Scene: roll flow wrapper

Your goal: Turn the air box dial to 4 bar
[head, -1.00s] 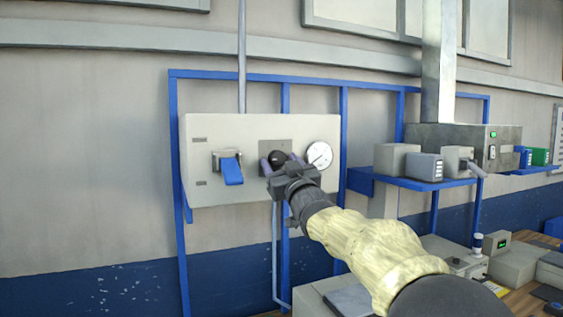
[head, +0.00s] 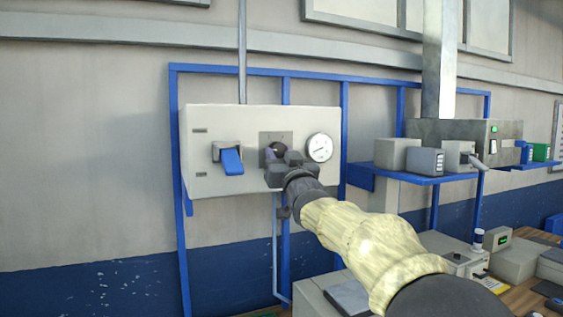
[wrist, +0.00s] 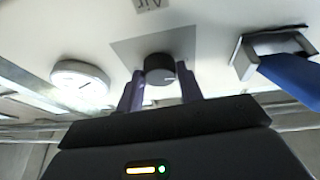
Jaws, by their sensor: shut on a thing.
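The air box (head: 215,125) is a pale panel box on a blue frame. Its black dial (head: 277,149) sits on a grey square plate in the middle, partly hidden by my gripper in the head view. My gripper (head: 275,156) is at the dial. In the wrist view the dial (wrist: 159,68) shows between the two purple fingers of my gripper (wrist: 160,85), which are shut on it; a small light mark shows on the dial's lower edge. The round white gauge (head: 320,148) is right of the dial; it also shows in the wrist view (wrist: 80,80). Its numbers are too small to read.
A blue lever (head: 231,161) on a grey mount sticks out left of the dial. A blue shelf (head: 420,184) with several grey boxes stands to the right. A grey pipe (head: 242,50) runs up from the box. The wall left of the frame is clear.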

